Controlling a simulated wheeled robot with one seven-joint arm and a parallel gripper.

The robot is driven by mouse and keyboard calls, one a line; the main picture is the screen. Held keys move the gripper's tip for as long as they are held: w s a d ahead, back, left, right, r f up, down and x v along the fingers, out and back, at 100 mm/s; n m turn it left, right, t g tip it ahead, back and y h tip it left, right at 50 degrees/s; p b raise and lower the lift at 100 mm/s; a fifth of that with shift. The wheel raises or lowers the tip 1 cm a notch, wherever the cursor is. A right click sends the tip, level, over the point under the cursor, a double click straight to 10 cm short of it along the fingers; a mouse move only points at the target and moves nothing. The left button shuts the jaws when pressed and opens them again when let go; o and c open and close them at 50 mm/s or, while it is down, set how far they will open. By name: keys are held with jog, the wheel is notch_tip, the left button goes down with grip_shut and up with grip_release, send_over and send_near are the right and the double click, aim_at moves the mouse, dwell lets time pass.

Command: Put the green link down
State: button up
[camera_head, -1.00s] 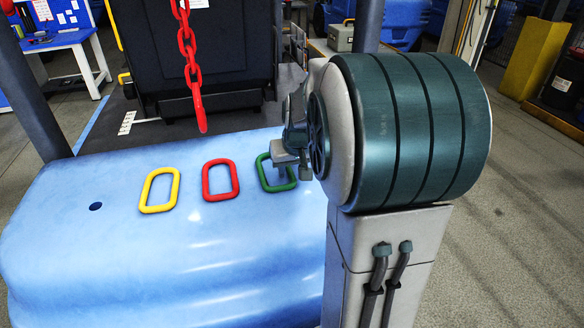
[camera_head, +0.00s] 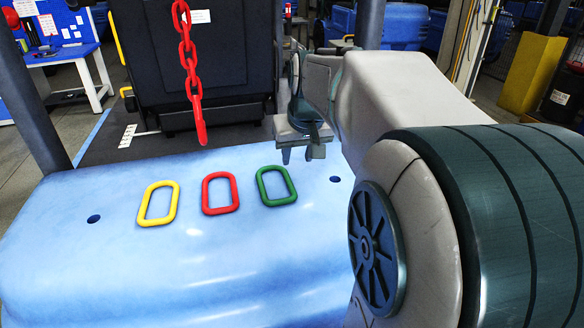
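The green link (camera_head: 261,186) lies flat on the blue platform (camera_head: 110,255), at the right end of a row of three links. My gripper (camera_head: 301,155) is above and behind the green link, slightly to its right, apart from it. Its two fingers point down with a gap between them, and nothing shows between them.
A red link (camera_head: 206,195) and a yellow link (camera_head: 143,205) lie flat left of the green one. A red chain (camera_head: 190,75) hangs behind them in front of a dark panel (camera_head: 235,60). The platform has a dark hole near each side. Its front is clear.

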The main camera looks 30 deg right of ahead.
jog(key=s+a+f+n, duration=0.1)
jog(key=s+a+f, duration=0.4)
jog(key=s, duration=0.3)
jog(key=s+a+f+n+g, duration=0.1)
jog(key=s+a+f, duration=0.4)
jog(key=s+a, duration=0.2)
jog(key=shift+s+a+f+y, duration=0.15)
jog(key=shift+s+a+y, duration=0.25)
jog(key=shift+s, duration=0.15)
